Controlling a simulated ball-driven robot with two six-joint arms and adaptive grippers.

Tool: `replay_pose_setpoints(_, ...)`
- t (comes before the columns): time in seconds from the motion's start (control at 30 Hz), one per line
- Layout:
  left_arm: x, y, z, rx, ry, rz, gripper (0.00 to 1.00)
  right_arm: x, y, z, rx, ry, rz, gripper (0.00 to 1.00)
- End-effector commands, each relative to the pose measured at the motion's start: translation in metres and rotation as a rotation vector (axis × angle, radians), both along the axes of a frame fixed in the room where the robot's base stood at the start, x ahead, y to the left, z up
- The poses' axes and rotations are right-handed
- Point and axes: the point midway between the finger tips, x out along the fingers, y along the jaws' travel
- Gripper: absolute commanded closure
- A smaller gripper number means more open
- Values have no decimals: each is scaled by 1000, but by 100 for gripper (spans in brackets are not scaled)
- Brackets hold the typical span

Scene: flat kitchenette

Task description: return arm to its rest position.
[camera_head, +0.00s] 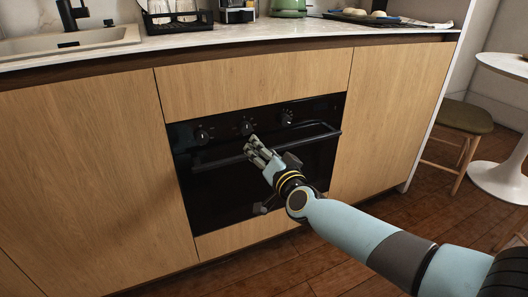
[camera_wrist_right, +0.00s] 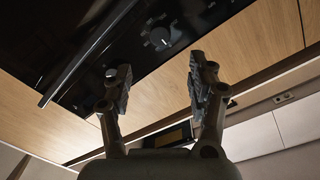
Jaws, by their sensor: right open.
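My right arm comes in from the right in the head view. Its gripper (camera_head: 262,155) is in front of the black oven (camera_head: 230,180), near the handle and below the middle knob. Whether it touches the oven cannot be told. In the right wrist view the two fingers of this gripper (camera_wrist_right: 158,85) stand wide apart with nothing between them. Part of the oven handle (camera_wrist_right: 85,60) and a knob (camera_wrist_right: 160,37) show beyond the fingers there. My left gripper is in neither view.
A countertop (camera_head: 250,42) runs above the wooden cabinets (camera_head: 85,180). On it are a sink (camera_head: 75,42), a dish rack (camera_head: 178,20), a green kettle (camera_head: 289,8) and a dark tray (camera_head: 365,18). A stool (camera_head: 465,117) and white table (camera_head: 505,65) stand right. Floor (camera_head: 420,215) lies open between.

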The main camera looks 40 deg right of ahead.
Motion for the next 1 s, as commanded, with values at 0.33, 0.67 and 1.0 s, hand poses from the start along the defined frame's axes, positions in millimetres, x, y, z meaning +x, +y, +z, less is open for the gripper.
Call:
replay_pose_setpoints(0.33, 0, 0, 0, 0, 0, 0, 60, 0, 0, 0, 0, 1, 1, 42)
replay_pose_setpoints(0.67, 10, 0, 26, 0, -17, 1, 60, -98, 17, -112, -79, 318, 55, 42)
replay_pose_setpoints(1.0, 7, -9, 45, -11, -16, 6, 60, -327, 62, -283, -259, 961, 356, 42)
